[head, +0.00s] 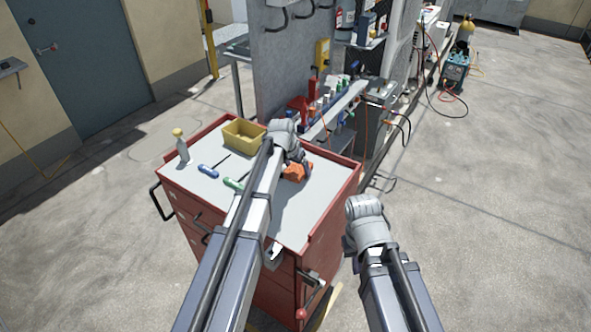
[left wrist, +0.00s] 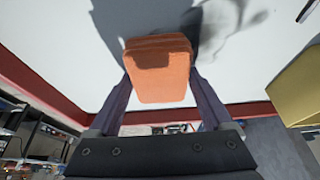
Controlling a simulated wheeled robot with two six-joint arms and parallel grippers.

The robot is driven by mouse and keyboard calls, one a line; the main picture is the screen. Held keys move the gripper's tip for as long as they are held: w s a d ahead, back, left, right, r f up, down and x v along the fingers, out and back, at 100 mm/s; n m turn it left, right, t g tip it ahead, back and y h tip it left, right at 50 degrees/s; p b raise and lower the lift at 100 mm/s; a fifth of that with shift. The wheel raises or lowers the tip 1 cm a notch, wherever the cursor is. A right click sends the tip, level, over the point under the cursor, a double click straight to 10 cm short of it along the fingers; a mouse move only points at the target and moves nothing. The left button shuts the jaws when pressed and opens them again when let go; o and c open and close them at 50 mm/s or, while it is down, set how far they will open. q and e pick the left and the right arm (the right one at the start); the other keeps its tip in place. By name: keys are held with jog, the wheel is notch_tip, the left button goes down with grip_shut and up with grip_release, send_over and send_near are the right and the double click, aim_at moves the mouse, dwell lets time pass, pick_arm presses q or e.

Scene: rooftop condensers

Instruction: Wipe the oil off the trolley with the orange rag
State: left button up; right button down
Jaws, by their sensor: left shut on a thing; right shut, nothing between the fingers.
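The red trolley (head: 328,203) has a pale top and stands in front of me. My left gripper (head: 299,164) is over the right part of this top, shut on the folded orange rag (head: 295,173). The rag (left wrist: 160,75) shows between both fingers in the left wrist view. I cannot tell whether it touches the top. A dark grey smear (left wrist: 236,20), apparently the oil, lies on the pale top beside the rag, partly mixed with shadow. In the head view I cannot make the smear out. My right gripper (head: 354,250) is shut and empty, to the right of the trolley.
A yellow bin (head: 243,135), a spray bottle (head: 181,146), a blue-handled screwdriver (head: 208,171) and a green-handled tool (head: 234,184) are on the trolley top. A cluttered workbench (head: 345,105) stands behind. The floor at right is largely open.

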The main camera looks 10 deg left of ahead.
pick_arm(q)
jog(key=shift+w+d, duration=0.25)
jog(key=shift+w, duration=0.45)
jog(key=shift+w+d, duration=0.25)
jog(key=shift+w, duration=0.4)
jog(key=shift+a, duration=0.1)
jog(key=shift+w+a, duration=0.25)
jog(key=shift+a, duration=0.5)
jog(key=shift+w+a, duration=0.2)
jog(key=shift+a, duration=0.5)
jog(key=shift+s, duration=0.1)
jog(key=shift+s+a, duration=0.35)
jog(key=shift+s, duration=0.55)
jog(key=shift+s+a, duration=0.35)
jog(key=shift+s, duration=0.5)
